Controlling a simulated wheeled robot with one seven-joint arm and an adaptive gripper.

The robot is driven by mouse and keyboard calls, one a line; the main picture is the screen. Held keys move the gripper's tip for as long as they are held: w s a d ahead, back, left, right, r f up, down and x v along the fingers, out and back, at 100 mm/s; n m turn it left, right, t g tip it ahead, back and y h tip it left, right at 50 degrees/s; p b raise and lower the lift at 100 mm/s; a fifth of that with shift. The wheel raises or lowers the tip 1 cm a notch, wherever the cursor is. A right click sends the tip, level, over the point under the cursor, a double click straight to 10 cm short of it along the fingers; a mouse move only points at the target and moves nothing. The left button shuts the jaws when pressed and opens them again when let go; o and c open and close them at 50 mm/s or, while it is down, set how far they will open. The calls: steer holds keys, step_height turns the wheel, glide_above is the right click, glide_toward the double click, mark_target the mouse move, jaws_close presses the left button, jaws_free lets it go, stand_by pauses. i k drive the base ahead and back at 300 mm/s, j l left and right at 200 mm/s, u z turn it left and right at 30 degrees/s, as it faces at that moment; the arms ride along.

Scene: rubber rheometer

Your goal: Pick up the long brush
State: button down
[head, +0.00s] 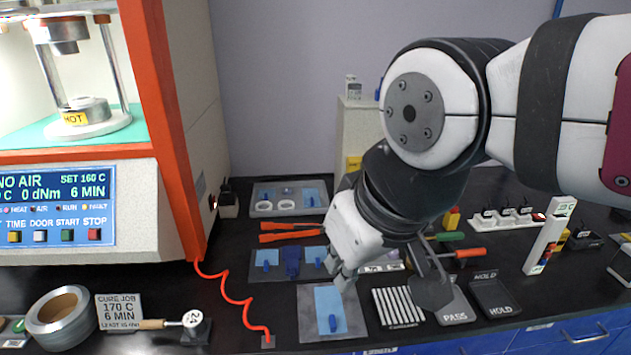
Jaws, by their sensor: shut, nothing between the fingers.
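My gripper (342,281) hangs above the middle of the bench, pointing down, with its fingers together and empty. A thin tool with a pale wooden handle (151,324) lies at the front left, its right end at a small dark block marked 24 (194,322). It may be the long brush, but I cannot make out bristles. It is well to the left of my gripper and apart from it. Nothing else in view reads clearly as a long brush; my arm hides part of the bench behind it.
The rheometer (90,190) fills the left, with a coiled red hose (235,298) at its side. Under and around my gripper are a grey mat with a blue sheet (312,327), orange tongs (290,236), a striped rack (398,307) and PASS and HOLD trays (495,296).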

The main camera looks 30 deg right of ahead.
mark_target(471, 252)
steer(key=z, duration=1.3)
steer(key=k+j+z, duration=0.15)
steer(key=j, duration=0.25)
steer(key=k+j+z, duration=0.35)
steer(key=k+j, duration=0.2)
steer(key=j, duration=0.2)
steer(key=i+l+z, duration=0.1)
steer(key=i, duration=0.55)
